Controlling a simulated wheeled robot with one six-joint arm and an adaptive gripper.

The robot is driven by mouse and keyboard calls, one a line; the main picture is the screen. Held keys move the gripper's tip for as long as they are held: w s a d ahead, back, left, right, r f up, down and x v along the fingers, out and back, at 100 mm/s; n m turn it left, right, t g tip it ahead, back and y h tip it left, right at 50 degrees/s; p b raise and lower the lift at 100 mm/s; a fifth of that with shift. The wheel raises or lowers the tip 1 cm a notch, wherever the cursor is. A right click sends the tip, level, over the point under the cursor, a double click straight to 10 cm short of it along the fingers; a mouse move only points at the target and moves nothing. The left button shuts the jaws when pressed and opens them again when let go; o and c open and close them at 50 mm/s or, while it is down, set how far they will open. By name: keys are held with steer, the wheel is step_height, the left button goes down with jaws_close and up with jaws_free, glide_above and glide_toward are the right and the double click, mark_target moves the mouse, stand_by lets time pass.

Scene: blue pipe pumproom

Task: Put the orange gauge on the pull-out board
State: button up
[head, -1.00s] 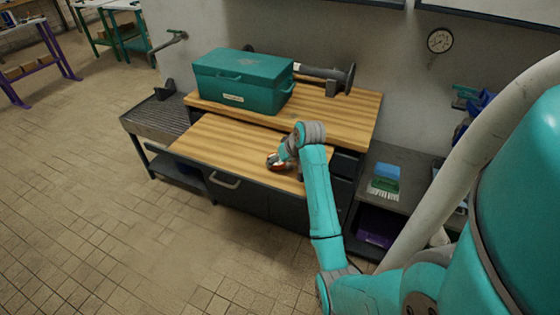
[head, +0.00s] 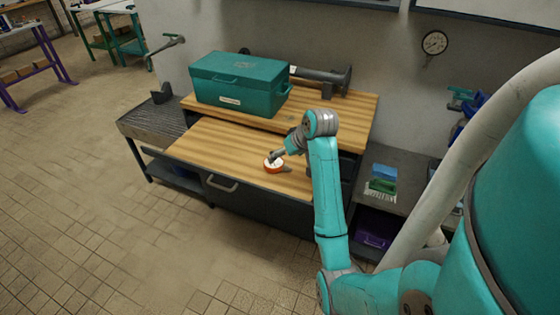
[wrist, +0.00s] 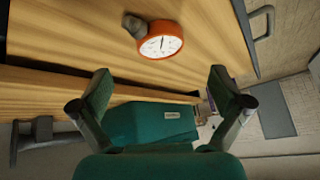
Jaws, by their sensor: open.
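The orange gauge (head: 273,165) lies on the pull-out board (head: 215,145), right of the board's middle, with its white dial facing up. In the wrist view the gauge (wrist: 160,40) shows its orange rim, dial and a dark grey stem, and rests on the wood. My gripper (wrist: 160,85) is open, its two fingers wide apart with nothing between them. The gauge is apart from both fingers. In the head view my arm's end is just right of and above the gauge, and the fingers are hard to make out.
A teal toolbox (head: 240,85) and a dark pipe piece (head: 322,78) stand on the upper worktop behind. A grey side shelf with a blue and green brush (head: 382,180) is at the right. The board's left half is clear.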

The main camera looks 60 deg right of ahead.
steer(key=shift+v, duration=2.1)
steer(key=shift+s, duration=0.1)
